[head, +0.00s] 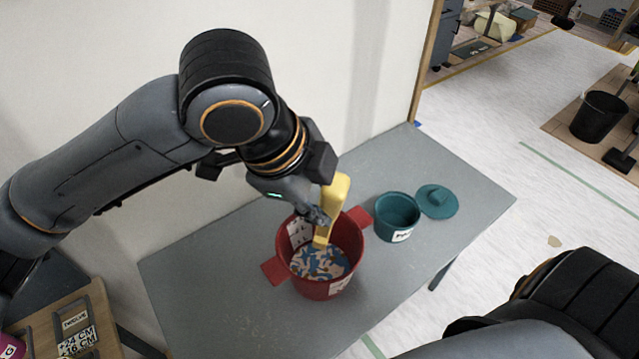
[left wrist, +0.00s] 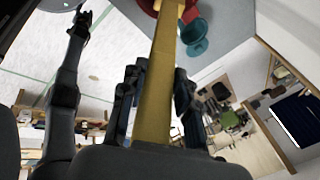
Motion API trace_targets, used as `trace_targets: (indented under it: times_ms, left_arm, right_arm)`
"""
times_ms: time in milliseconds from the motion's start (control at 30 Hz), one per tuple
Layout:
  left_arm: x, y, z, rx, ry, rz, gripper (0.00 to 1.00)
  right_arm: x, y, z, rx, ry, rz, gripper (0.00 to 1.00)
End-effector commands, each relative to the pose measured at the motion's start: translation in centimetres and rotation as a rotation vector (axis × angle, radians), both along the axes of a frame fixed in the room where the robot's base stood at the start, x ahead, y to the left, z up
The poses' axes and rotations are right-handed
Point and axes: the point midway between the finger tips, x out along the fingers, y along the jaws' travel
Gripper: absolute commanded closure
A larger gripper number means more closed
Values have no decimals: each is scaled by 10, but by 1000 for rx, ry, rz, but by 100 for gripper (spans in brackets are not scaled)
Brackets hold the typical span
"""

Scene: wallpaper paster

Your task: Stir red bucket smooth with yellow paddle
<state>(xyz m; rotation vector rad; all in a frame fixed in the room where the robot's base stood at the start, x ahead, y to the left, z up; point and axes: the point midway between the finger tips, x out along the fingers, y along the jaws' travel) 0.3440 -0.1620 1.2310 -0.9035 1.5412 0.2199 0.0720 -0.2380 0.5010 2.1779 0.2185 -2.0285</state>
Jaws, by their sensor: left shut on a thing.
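The red bucket (head: 321,290) stands on the grey table with a handle on each side. Inside it lies a patchy mix (head: 318,262) of blue, white and orange-pink bits. My left gripper (head: 318,213) is above the bucket, shut on the yellow paddle (head: 336,195). In the left wrist view the paddle (left wrist: 157,90) runs between the two fingers toward the red bucket (left wrist: 146,5).
A teal pot (head: 397,218) with a label stands right of the bucket, beside its teal lid (head: 437,201). The grey table (head: 230,275) is clear at left and front. A wall is behind. A black bin (head: 598,117) stands on the floor far right.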

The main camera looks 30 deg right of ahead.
Motion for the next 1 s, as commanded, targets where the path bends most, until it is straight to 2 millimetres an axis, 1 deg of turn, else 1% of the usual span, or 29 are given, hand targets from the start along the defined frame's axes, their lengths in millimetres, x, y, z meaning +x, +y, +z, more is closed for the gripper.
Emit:
trace_targets:
  times_ms: [33,233,300,467,733,1000]
  left_arm:
    - [-4,2,-6,-1,-2,-2,100]
    - [-19,8,-18,-1,-2,-2,100]
    - [-25,10,-21,-1,-2,-2,100]
    - [-36,15,-30,-1,-2,0,100]
    - [-24,10,-55,0,1,2,100]
    - [-14,6,-80,0,1,2,100]
  right_arm:
    - [3,1,-8,1,-5,0,60]
    - [18,4,-21,6,-28,0,60]
    - [21,4,-26,7,-32,0,60]
    - [20,5,-37,7,-31,-1,60]
    - [14,4,-48,7,-21,0,60]
    - [13,4,-60,6,-19,0,60]
